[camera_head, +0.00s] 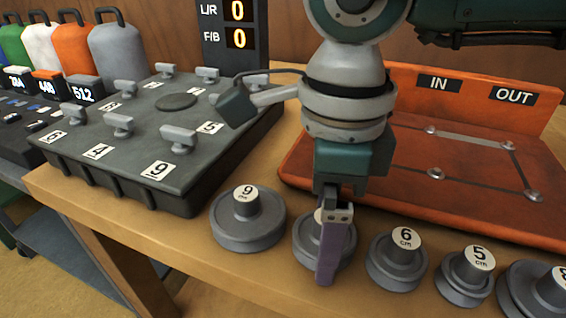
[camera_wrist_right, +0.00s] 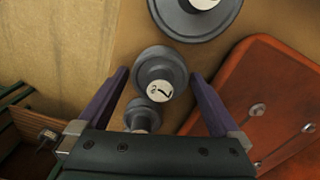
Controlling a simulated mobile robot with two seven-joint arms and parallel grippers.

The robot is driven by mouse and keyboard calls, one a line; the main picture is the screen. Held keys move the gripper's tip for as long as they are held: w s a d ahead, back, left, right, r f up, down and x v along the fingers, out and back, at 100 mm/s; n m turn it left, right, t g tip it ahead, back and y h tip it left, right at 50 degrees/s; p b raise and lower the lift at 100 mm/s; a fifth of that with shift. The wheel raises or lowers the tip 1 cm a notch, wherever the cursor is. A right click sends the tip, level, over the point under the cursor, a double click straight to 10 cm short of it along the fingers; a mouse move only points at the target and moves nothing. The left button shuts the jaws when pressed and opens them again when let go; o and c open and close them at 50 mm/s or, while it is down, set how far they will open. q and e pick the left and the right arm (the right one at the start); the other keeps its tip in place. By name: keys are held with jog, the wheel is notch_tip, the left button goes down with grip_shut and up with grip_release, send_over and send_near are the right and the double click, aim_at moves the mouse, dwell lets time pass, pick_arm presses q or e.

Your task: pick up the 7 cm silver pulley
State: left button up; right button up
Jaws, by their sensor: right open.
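The 7 cm silver pulley (camera_head: 305,244) is a stepped grey disc with a raised hub, lying flat on the wooden bench. In the head view my right gripper (camera_head: 333,262) hangs over it, and a purple finger hides much of the pulley and its label. In the right wrist view the pulley (camera_wrist_right: 146,68) shows its "7" label between the two spread fingers of the right gripper (camera_wrist_right: 158,74). The gripper is open, with gaps on both sides of the pulley. I cannot tell how low the fingertips are. My left gripper is not in view.
The 9 cm pulley (camera_head: 236,234) stands to the left; the 6 cm (camera_head: 392,272) and 5 cm (camera_head: 458,285) pulleys and another (camera_head: 520,293) stand to the right. An orange IN/OUT board (camera_head: 455,205) lies behind, and a dark numbered block (camera_head: 120,172) behind left.

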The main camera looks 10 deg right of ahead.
jog(key=shift+c, duration=0.2)
jog(key=c, duration=1.4)
jog(key=shift+r, duration=0.15)
